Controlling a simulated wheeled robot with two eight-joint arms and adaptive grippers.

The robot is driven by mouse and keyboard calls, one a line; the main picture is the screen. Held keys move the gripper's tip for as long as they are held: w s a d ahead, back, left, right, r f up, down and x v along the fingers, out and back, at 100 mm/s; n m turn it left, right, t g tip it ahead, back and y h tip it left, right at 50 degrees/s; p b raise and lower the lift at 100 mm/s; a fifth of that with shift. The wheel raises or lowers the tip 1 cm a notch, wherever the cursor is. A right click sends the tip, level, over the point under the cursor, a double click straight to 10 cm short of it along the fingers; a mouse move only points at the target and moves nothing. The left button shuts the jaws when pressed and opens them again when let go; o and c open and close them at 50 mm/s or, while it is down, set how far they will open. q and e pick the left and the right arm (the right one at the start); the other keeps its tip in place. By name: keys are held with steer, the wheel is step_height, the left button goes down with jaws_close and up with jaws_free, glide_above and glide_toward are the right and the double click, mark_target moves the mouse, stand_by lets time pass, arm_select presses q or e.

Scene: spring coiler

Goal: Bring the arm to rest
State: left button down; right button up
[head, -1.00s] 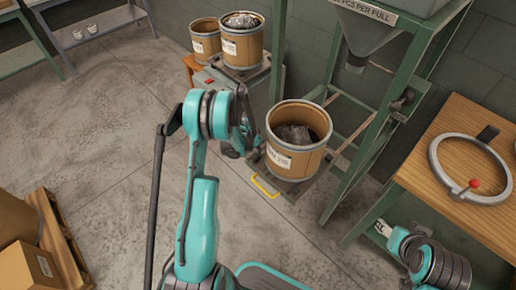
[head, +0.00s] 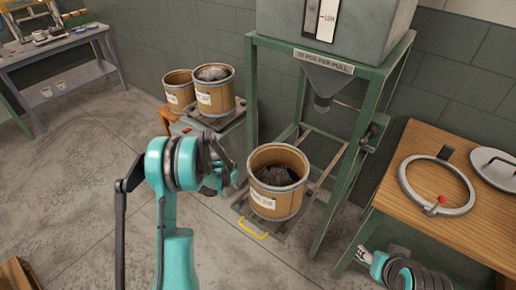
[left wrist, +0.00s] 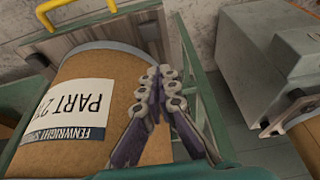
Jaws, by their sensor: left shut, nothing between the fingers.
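My left gripper (head: 222,168) is beside the left side of the open brown drum (head: 275,200), which holds dark grey parts and stands under the hopper. It is small and partly hidden by my arm in the head view. In the left wrist view the purple and grey fingers (left wrist: 162,78) are shut, with nothing between them. They appear in front of a brown drum (left wrist: 115,75) with a white "PART" label; I cannot tell whether they touch it.
The green hopper stand (head: 347,165) rises behind the drum. Two more drums stand at its left, the nearer one (head: 215,98) full. A wooden bench (head: 465,225) at the right holds a clamp ring (head: 404,180) and a lid (head: 492,172).

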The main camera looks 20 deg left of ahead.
arm_select(q)
steer(key=s+d+r+n+t, duration=0.1)
steer(key=s+d+r, duration=0.35)
steer(key=r, duration=0.55)
steer(key=s+d+r+n, duration=0.1)
steer(key=s+d+r, duration=0.35)
steer(key=r, duration=0.55)
steer(key=s+d+r+t, duration=0.1)
steer(key=s+d+r, duration=0.1)
steer(key=s, duration=0.6)
steer(key=s+d+r+n+t+y, duration=0.1)
steer(key=s+d+r, duration=0.1)
steer(key=s, duration=0.7)
steer(key=shift+s+d+r+n+t, duration=0.25)
steer(key=shift+d+r+n+t, duration=0.1)
steer(key=shift+d, duration=0.25)
